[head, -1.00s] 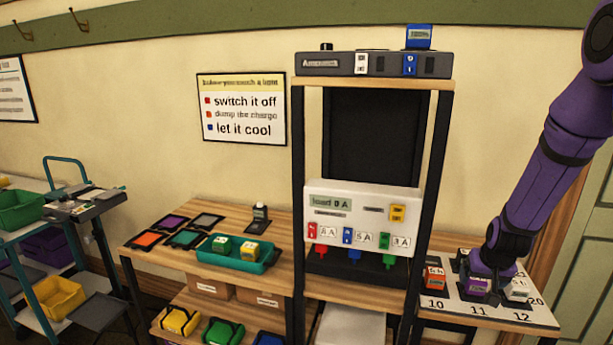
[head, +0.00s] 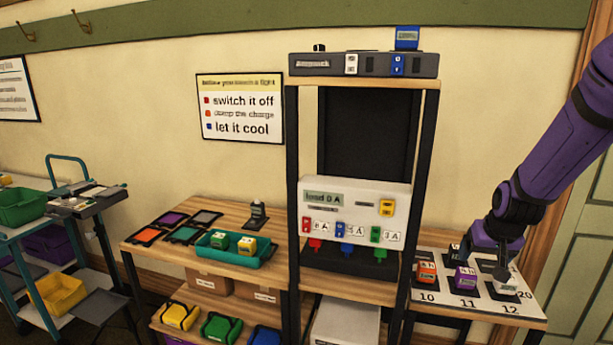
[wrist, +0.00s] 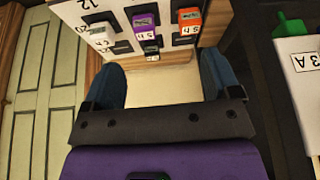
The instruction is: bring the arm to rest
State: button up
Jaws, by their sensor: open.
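My arm is purple with dark joints and reaches in from the right in the head view. My gripper (wrist: 162,82) shows in the wrist view with its two blue fingers spread wide and nothing between them. In the head view the gripper end is above the numbered white board (head: 440,307) on the right table. A purple block (head: 465,278) stands at 11, just below the gripper, and an orange block (head: 427,272) stands at 10. A white-and-dark block (head: 504,281) stands at 12. The wrist view shows these blocks beyond the fingertips, apart from them.
The dark-framed rack (head: 292,200) with a white load panel (head: 350,188) stands left of the board. A wooden table with a teal tray (head: 232,255) is further left, then a cart (head: 30,235). A green door (head: 580,240) is at the right.

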jog(key=s+a+r+n, duration=0.1)
jog(key=s+a+r, duration=0.2)
jog(key=s+r, duration=0.35)
jog(key=s+a+r, duration=0.4)
jog(key=s+r, duration=0.1)
jog(key=r, duration=0.3)
jog(key=s+a+r, duration=0.1)
jog(key=s+r, duration=0.2)
jog(key=s, duration=0.4)
jog(key=s+a+r+n, duration=0.1)
jog(key=s+a+r, duration=0.1)
jog(key=s, duration=0.6)
jog(key=shift+r+n+t+y, duration=0.3)
jog(key=shift+r+t+y, duration=0.1)
jog(key=shift+r, duration=0.2)
jog(key=shift+s+a, duration=0.1)
